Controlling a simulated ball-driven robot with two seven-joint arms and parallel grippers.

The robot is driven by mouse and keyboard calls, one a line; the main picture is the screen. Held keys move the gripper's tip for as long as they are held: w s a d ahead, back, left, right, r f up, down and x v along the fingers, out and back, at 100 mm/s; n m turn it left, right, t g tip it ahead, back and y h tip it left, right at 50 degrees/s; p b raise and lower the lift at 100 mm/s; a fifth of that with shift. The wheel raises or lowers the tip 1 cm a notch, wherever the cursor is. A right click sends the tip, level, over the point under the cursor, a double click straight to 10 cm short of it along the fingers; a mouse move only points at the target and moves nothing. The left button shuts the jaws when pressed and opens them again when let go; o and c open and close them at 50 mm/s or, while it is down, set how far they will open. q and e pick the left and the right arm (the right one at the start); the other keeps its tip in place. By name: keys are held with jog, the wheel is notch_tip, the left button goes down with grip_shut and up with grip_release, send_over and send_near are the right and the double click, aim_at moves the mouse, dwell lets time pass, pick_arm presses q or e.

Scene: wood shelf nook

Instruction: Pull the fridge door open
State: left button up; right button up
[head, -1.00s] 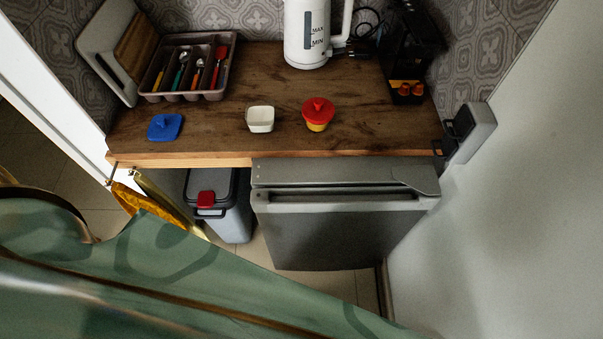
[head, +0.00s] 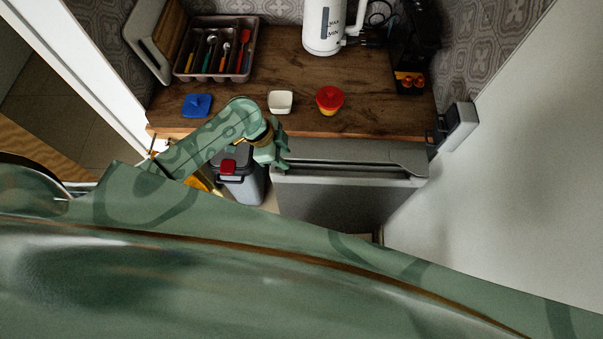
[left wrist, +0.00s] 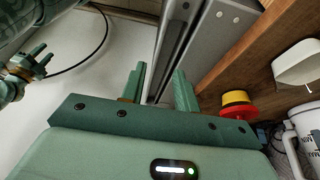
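The fridge (head: 335,198) is a grey box under the right part of the wooden counter, its door closed. A recessed grip runs along the top of the door, and the door's top edge (left wrist: 178,45) shows in the left wrist view. My left gripper (head: 282,152) is at the fridge's upper left corner, by the counter's front edge. In the left wrist view its two fingers (left wrist: 160,88) are apart, with the fridge's edge beyond and between them; contact cannot be told. My right gripper (left wrist: 38,64) shows small at the left of that view, its fingers apart, away from the fridge.
A grey bin (head: 242,185) with a red latch stands left of the fridge. The counter (head: 300,65) holds a white cup (head: 280,102), a red-lidded yellow pot (head: 329,101), a blue lid (head: 196,105), a cutlery tray (head: 254,64) and a kettle (head: 322,28). A white wall closes the right side.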

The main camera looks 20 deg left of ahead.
pick_arm(q)
jog(key=b+x, duration=0.5)
jog(key=x, duration=0.9)
jog(key=shift+w, duration=0.15)
jog(key=shift+r, duration=0.1)
grip_shut()
